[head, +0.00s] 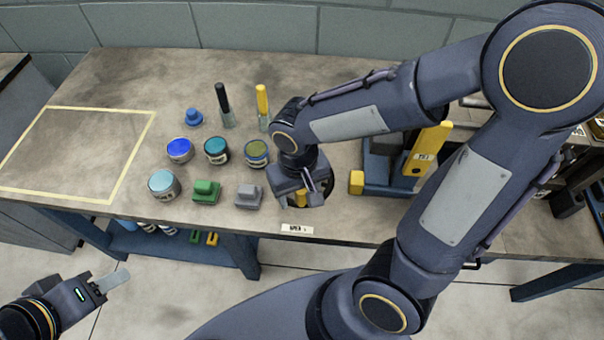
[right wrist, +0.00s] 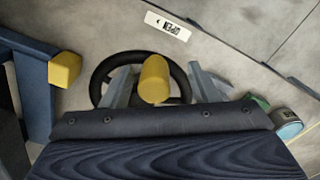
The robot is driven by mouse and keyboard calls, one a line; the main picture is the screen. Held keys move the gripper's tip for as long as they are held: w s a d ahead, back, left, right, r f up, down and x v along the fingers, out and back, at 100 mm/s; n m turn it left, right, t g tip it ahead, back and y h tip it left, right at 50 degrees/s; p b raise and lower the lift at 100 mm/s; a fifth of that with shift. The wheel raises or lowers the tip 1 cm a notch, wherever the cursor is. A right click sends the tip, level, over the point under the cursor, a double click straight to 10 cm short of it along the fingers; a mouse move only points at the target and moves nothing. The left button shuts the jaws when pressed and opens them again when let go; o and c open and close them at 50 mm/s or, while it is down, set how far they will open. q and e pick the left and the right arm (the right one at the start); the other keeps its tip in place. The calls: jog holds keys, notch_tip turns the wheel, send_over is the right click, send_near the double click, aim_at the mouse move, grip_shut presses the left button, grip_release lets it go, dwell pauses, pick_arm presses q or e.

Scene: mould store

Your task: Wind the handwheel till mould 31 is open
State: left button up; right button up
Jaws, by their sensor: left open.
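The dark handwheel (right wrist: 97,82) lies at the bench's front edge, mostly hidden under my right gripper in the head view. Its yellow knob (right wrist: 154,80) stands between the fingers of my right gripper (right wrist: 160,82). A gap shows between knob and right-hand finger, so the jaws look open around it. In the head view my right gripper (head: 303,196) is over the wheel. A white label (right wrist: 167,27) reads OPEN with an arrow. Right of the wheel is a blue mould (head: 377,176) with a yellow upright plate (head: 428,150), partly behind my arm. My left gripper (head: 105,288) is open and empty at lower left.
Several paint tins, including a light blue one (head: 164,184), stand left of the wheel. A green block (head: 206,192) and a grey block (head: 248,196) sit near the front edge. A yellow-taped area (head: 70,155) on the bench's left is empty.

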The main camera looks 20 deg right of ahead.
notch_tip(320, 180, up, 9)
jog(key=p, duration=0.8)
jog(key=shift+r, duration=0.1)
dwell(0.4)
